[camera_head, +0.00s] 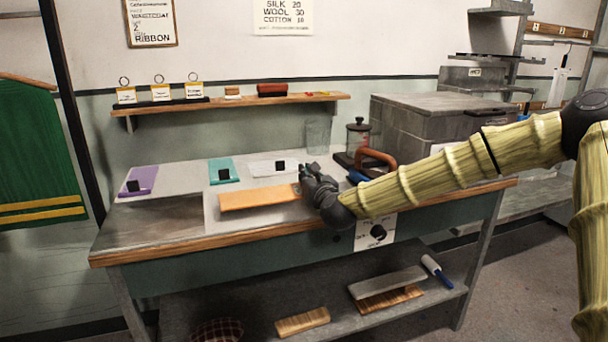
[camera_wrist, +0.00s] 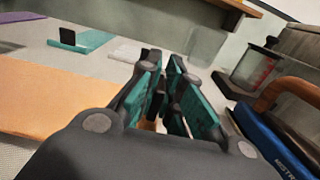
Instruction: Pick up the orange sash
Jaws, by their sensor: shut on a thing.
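The orange sash (camera_head: 258,196) lies as a flat strip on a pale mat (camera_head: 225,222) on the bench. It also shows in the wrist view (camera_wrist: 60,100), at the left. My gripper (camera_head: 306,174) is at the sash's right end. In the wrist view my gripper's teal-padded fingers (camera_wrist: 163,88) are close together, with a bit of orange low between them. It is shut on the sash; the gripped part is mostly hidden by the fingers. The sash shows no clear lift off the mat.
A glass (camera_head: 318,135), a lidded jar (camera_head: 358,136) and a brown-handled iron-like tool (camera_head: 376,158) stand right of my gripper. A wall shelf (camera_head: 230,102) hangs above.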

